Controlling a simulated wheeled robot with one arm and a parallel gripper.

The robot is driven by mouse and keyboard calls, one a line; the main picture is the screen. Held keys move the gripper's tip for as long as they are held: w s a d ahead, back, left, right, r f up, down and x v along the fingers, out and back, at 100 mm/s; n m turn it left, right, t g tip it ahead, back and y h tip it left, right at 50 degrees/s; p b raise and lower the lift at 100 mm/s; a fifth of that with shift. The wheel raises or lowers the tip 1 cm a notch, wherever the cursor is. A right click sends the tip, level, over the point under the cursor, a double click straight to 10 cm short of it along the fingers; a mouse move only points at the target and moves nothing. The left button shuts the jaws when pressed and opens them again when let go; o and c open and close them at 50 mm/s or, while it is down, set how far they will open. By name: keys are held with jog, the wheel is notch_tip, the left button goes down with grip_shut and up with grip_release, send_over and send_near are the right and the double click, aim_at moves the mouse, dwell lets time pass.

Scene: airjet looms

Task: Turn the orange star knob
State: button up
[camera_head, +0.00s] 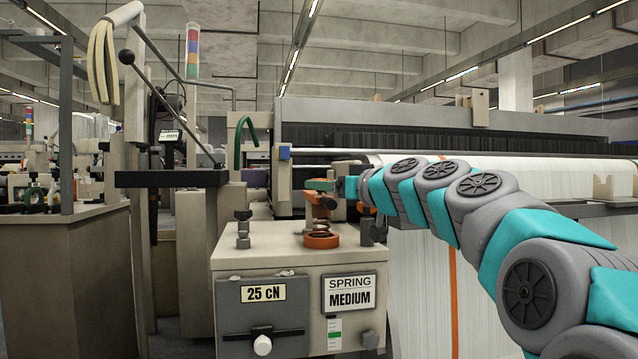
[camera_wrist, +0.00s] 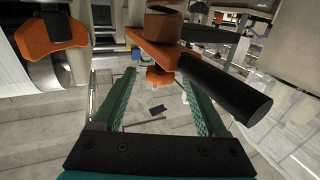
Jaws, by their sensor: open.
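The machine has several orange parts, and I cannot tell surely which is the star knob. In the head view an orange-brown knob-like part (camera_head: 322,202) sits above a spring, over an orange ring (camera_head: 322,241) on the beige box. My gripper (camera_head: 318,186) is open at the top of this part, its green fingers partly hidden. In the wrist view a small orange knob-like piece (camera_wrist: 160,78) shows between the open fingers (camera_wrist: 158,88), beneath an orange arm (camera_wrist: 150,52) with a black handle (camera_wrist: 228,88). Contact cannot be told.
A lobed orange part (camera_wrist: 48,36) by a metal cylinder is at the wrist view's upper left. The beige box (camera_head: 235,262) carries "25 cN" and "SPRING MEDIUM" labels and a metal post (camera_head: 243,232). The loom's white warp sheet (camera_head: 500,172) lies behind my arm.

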jog(key=shift+x, duration=1.7)
grip_shut()
